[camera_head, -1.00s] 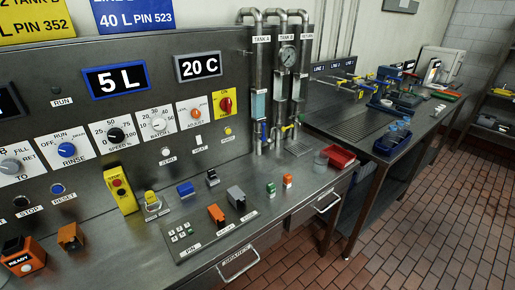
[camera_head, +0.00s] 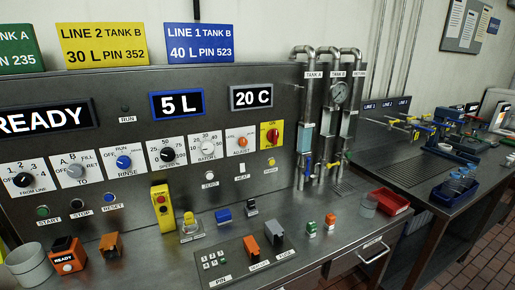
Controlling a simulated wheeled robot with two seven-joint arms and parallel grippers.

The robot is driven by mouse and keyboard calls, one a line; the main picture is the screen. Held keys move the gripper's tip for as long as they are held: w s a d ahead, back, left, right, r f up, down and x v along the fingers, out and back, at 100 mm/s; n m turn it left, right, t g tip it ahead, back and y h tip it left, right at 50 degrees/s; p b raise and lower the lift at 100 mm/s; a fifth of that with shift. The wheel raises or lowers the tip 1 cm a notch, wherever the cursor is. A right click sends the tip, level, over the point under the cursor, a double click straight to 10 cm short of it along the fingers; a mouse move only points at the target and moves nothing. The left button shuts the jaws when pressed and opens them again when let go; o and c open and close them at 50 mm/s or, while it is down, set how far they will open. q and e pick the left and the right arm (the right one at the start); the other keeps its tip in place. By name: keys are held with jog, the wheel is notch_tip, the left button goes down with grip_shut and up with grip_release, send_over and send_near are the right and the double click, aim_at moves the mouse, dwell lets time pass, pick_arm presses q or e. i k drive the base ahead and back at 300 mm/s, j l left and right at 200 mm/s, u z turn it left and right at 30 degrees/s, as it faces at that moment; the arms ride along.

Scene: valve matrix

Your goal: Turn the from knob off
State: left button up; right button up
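The from knob (camera_head: 22,180) is a round black dial on a white plate at the left end of the panel row. Its plate shows the numbers 1 to 4 and the label FROM LINE. Neither of my grippers shows in the head view.
The steel panel (camera_head: 110,138) carries more dials, a READY display (camera_head: 42,121) and buttons below. On the bench in front stand a grey cup (camera_head: 28,266), an orange READY box (camera_head: 67,257) and a yellow switch box (camera_head: 162,205). The space before the from knob looks clear.

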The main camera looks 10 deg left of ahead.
aim_at(24, 179)
jog(key=u, duration=2)
